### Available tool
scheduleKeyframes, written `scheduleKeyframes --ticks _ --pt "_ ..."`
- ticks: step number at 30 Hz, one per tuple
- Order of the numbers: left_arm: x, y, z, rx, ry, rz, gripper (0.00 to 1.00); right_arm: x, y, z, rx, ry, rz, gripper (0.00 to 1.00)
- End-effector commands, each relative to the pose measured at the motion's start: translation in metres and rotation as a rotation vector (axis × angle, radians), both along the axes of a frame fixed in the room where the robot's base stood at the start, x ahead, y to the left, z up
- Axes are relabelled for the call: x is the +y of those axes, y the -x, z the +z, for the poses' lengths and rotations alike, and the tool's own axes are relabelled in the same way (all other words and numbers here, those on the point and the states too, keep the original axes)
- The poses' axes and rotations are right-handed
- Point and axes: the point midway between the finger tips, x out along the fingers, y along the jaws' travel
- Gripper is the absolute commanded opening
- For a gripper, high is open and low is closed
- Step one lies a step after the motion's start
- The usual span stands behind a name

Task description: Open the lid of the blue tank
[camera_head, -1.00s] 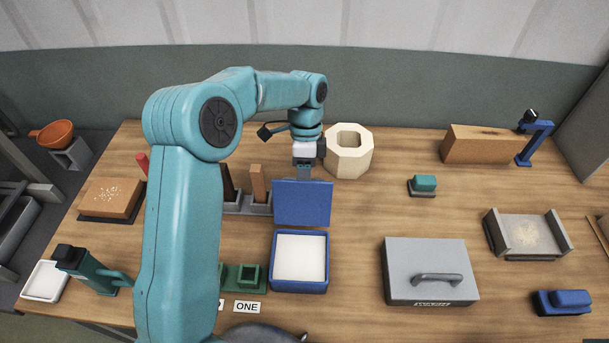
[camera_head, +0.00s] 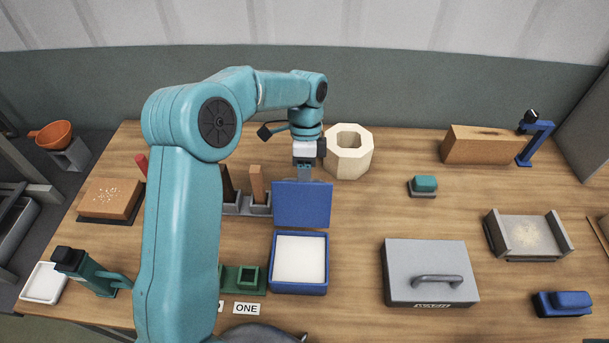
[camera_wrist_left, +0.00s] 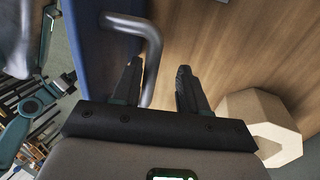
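The blue tank (camera_head: 328,262) stands on the wooden table with a white surface visible inside. Its blue lid (camera_head: 302,205) stands up at the tank's back edge, so the tank is open on top. My left gripper (camera_head: 304,173) is just behind the lid's upper edge, its fingertips partly hidden by the lid. In the left wrist view, my left gripper's (camera_wrist_left: 158,82) two fingers are apart. The bent grey lid handle (camera_wrist_left: 152,45) reaches down between them, nearer the left finger; I cannot tell whether it touches. The lid (camera_wrist_left: 90,50) lies left of the fingers. My right gripper is not in view.
A cream octagonal ring block (camera_head: 350,160) stands close right of my left gripper. A grey slotted rack (camera_head: 234,208) with upright blocks is left of the lid. A grey lidded box (camera_head: 425,260) marked WASH stands to the right. The table between the tank and this box is clear.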

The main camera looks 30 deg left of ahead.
Motion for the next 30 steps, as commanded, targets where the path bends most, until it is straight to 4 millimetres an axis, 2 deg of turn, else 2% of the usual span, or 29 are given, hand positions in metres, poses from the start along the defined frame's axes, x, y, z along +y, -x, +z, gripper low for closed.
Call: scheduleKeyframes --ticks 9,13,17,22,30 --pt "0.000 -0.001 0.001 -0.003 -0.001 0.000 0.40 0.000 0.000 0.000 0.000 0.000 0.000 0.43" --pt "0.003 -0.005 0.012 -0.006 -0.002 0.002 0.40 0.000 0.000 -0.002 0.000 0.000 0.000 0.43" --pt "0.007 -0.013 0.040 -0.009 -0.002 0.002 0.40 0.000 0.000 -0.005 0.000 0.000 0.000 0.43" --pt "0.014 -0.025 0.084 -0.006 -0.001 0.002 0.40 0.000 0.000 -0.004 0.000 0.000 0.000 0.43" --pt "0.023 -0.038 0.136 -0.004 -0.001 0.000 0.40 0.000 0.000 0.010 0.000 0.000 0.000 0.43"
